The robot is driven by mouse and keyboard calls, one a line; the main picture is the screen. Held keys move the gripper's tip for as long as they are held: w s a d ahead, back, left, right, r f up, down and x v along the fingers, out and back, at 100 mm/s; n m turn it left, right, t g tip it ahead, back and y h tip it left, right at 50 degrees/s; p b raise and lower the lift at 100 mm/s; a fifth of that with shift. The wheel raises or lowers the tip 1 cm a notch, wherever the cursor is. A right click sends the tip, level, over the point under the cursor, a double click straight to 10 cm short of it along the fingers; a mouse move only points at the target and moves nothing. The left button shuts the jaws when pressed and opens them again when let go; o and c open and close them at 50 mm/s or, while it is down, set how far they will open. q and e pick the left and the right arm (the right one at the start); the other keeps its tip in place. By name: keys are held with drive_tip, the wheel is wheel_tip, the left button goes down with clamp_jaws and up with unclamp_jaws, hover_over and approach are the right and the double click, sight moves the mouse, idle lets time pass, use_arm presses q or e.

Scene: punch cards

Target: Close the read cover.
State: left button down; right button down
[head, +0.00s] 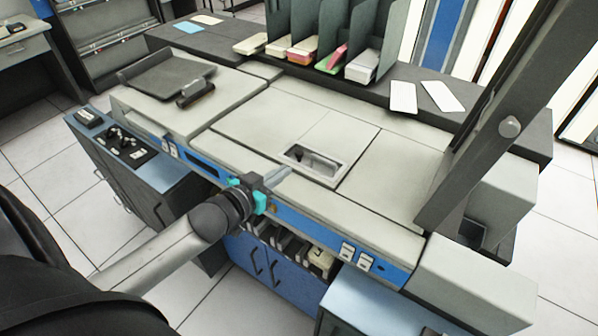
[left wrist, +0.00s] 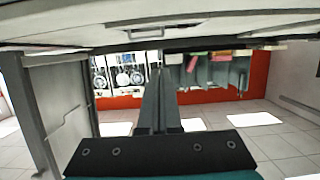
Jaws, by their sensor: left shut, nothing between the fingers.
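A tall dark grey panel (head: 478,150) with a round knob stands tilted up at the right end of the pale card machine (head: 385,180) in the head view. It looks like the read cover, standing open. My left gripper (head: 282,174) is over the machine's front edge, left of the panel and well apart from it. Its fingers are shut and empty, and they also show in the left wrist view (left wrist: 160,105). A pale surface fills the top of that view; I cannot tell which part it is. My right gripper is not in view.
A recessed window (head: 314,160) sits in the machine top. A dark tray (head: 165,75) is at the left end. Upright dividers with card stacks (head: 305,48) stand behind, near loose white cards (head: 403,97). The top between gripper and panel is mostly clear.

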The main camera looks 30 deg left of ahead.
use_arm(q)
drive_tip(key=b, duration=0.1)
hover_over(299, 181)
drive_tip(key=shift+s+f, duration=0.1)
drive_tip(key=shift+f, duration=0.85)
wheel_tip(299, 181, down, 3)
drive_tip(key=shift+f+b, duration=0.15)
drive_tip(key=shift+b, duration=0.4)
drive_tip(key=shift+f, duration=0.4)
